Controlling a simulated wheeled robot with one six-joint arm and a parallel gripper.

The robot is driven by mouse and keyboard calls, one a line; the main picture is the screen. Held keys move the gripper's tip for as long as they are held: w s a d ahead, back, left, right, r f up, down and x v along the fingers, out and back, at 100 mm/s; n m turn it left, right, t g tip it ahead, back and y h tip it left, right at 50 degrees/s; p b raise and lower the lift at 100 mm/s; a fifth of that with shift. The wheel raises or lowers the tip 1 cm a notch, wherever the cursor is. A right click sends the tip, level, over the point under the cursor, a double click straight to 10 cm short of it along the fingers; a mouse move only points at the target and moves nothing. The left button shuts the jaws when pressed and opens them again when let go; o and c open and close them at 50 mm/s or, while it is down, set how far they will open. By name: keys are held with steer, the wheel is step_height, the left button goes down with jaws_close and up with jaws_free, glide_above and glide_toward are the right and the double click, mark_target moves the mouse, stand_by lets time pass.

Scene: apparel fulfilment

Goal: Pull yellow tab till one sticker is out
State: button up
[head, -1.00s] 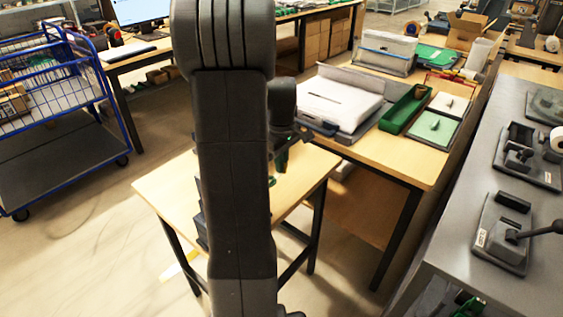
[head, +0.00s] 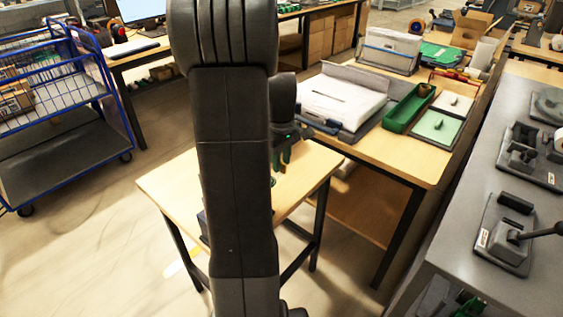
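My dark arm stands upright across the middle of the view and hides much of the small wooden table (head: 165,182). My gripper (head: 284,155) shows only in part, just right of the arm, over the far side of this table. Small green parts show at it, and I cannot tell whether they are its fingers or something near it. Whether it is open or shut is not clear. I cannot make out a yellow tab or a sticker; the area left of the gripper is behind my arm. A dark object (head: 203,226) peeks out at the arm's left edge.
A larger table at right holds a white-topped grey unit (head: 342,98), a green tray (head: 407,108) and a light green pad (head: 436,126). A grey bench (head: 450,235) with black devices is at far right. A blue wire cart (head: 62,120) stands left. Floor at left front is clear.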

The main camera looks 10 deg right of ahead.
step_height(320, 180, up, 13)
steer(key=p, duration=0.1)
steer(key=shift+f, duration=0.15)
step_height(320, 180, down, 14)
steer(key=shift+r+b, duration=0.25)
steer(key=shift+b, duration=0.4)
steer(key=shift+d+f, duration=0.15)
steer(key=shift+f, duration=0.15)
steer(key=shift+w+d+r, duration=0.15)
steer(key=shift+w+d, duration=0.25)
steer(key=shift+s+a, duration=0.1)
